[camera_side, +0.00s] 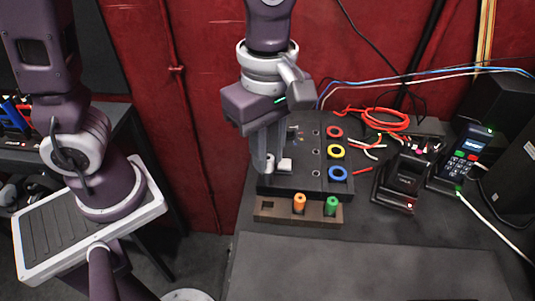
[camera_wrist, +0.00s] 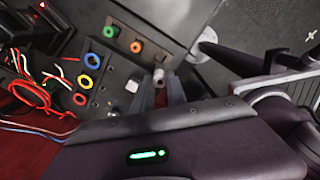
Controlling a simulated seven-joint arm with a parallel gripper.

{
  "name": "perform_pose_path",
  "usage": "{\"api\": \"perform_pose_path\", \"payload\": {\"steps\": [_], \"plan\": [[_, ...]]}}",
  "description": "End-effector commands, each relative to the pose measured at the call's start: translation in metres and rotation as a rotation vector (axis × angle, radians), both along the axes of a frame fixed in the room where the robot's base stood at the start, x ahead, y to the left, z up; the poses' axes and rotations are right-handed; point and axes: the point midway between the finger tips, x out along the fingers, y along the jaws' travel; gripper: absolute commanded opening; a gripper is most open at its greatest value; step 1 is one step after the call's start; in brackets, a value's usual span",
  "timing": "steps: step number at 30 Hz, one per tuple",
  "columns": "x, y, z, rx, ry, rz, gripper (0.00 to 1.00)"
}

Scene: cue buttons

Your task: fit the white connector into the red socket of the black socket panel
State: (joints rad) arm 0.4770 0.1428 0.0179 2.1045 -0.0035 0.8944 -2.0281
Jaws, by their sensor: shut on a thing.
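The black socket panel (camera_side: 310,184) stands on the table and carries a red-ringed socket (camera_side: 334,132), a yellow one (camera_side: 336,151) and a blue one (camera_side: 338,173). The red socket also shows in the wrist view (camera_wrist: 79,99). My gripper (camera_side: 268,165) is shut on the white connector (camera_wrist: 159,75), a pale cylinder at its fingertips in the wrist view. The gripper is at the panel's left end in the side view, well apart from the red socket. In the side view the fingers partly hide the connector.
A brown rack (camera_side: 281,214) in front of the panel holds an orange connector (camera_side: 299,203) and a green connector (camera_side: 332,206), with an empty slot at its left. A white block (camera_side: 285,165) sits on the panel near my gripper. Red cables (camera_side: 385,120) and a black device (camera_side: 402,178) lie right.

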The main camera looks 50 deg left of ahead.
Motion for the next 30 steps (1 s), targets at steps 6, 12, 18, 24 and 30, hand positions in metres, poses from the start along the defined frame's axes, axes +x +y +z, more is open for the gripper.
{"api": "perform_pose_path", "payload": {"steps": [6,12,18,24,30], "plan": [[0.033,-0.002,0.003,-0.004,0.002,0.067,0.0],[0.125,0.006,0.004,-0.01,0.006,0.256,0.0],[0.215,0.036,-0.006,-0.005,0.006,0.445,0.0],[0.249,0.055,-0.013,0.001,0.0,0.521,0.0],[0.251,0.057,-0.029,0.002,0.002,0.526,0.0]]}}
